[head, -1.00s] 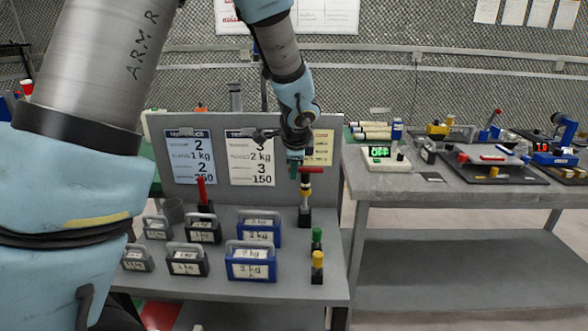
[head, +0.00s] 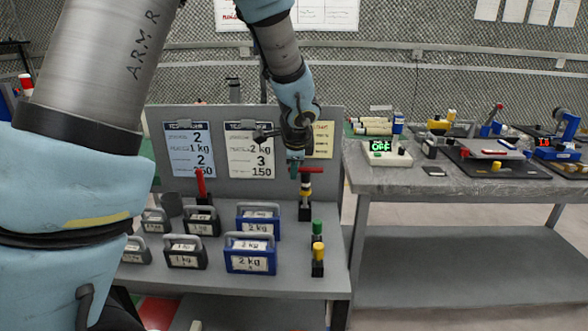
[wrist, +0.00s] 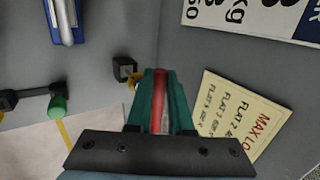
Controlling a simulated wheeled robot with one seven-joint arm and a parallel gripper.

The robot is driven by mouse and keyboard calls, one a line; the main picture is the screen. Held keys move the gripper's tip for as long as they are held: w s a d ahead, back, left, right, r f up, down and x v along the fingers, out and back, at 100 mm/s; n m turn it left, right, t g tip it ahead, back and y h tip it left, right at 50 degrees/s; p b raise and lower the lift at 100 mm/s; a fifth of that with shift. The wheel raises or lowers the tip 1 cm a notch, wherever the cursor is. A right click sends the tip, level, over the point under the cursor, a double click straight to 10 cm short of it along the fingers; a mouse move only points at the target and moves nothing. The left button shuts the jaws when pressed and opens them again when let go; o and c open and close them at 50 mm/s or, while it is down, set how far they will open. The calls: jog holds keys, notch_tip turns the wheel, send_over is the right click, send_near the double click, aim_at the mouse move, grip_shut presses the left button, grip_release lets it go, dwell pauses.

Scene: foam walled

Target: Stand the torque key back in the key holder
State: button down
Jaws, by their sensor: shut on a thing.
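A dark block, apparently this holder (wrist: 124,68), shows just beyond the fingers. The fingers hide most of the shank there, so I cannot tell how deep it sits.
Blue and black handled weights (head: 250,262) stand to the left. A red-handled tool (head: 201,186) stands behind them. Green-topped (head: 317,228) and yellow-topped (head: 318,255) pegs stand in front right. An upright panel with cards (head: 250,150) is close behind my gripper. Another table (head: 450,180) is to the right.

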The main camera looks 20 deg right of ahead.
jog(key=shift+f+b, duration=1)
jog(key=shift+f, duration=0.05)
jog(key=c, duration=0.7)
grip_release()
jog(key=shift+c, duration=0.2)
jog(key=v, duration=1.1)
jog(key=shift+w+f, duration=0.1)
